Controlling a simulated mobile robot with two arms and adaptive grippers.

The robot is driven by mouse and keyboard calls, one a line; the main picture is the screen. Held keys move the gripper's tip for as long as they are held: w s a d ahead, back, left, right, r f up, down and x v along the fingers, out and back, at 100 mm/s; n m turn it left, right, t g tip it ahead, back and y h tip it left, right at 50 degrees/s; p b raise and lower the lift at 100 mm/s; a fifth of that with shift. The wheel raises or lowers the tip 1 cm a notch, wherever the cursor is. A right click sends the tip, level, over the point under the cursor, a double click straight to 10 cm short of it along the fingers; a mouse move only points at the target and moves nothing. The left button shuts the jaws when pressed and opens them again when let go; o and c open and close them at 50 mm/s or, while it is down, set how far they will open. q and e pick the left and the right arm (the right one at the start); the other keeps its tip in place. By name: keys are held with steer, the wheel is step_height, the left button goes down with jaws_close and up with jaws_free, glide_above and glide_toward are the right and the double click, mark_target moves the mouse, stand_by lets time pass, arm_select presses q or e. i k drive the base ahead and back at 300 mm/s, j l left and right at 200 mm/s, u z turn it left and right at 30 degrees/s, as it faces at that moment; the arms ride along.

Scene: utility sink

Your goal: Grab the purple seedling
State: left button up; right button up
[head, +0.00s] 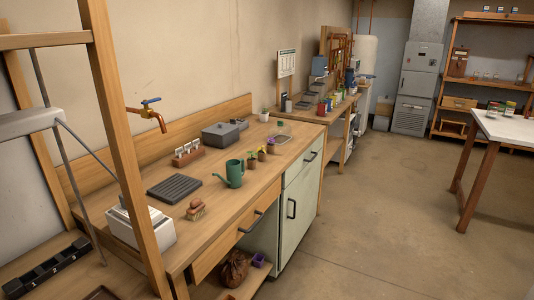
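The purple seedling (271,146) stands in a small pot on the wooden counter (225,190), near its front edge and right of the green watering can (234,175). It is the far one of a short row, with a yellow-topped seedling (262,153) and a green seedling (252,163) beside it. It looks upright, but it is small and its details are hard to make out. Neither of my grippers shows in the head view.
A black ridged tray (175,187), a brush (196,210) and a grey lidded box (220,135) share the counter. A wooden post (122,140) stands in the left foreground. A white-topped table (508,130) is at the right. The concrete floor (380,215) between is clear.

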mark_target(270, 147)
steer(key=u, duration=0.15)
steer(key=i+l+u, duration=0.25)
steer(key=i+u, duration=0.2)
steer(key=i+l+u, duration=0.3)
steer(key=u, duration=0.15)
steer(key=l, duration=0.1)
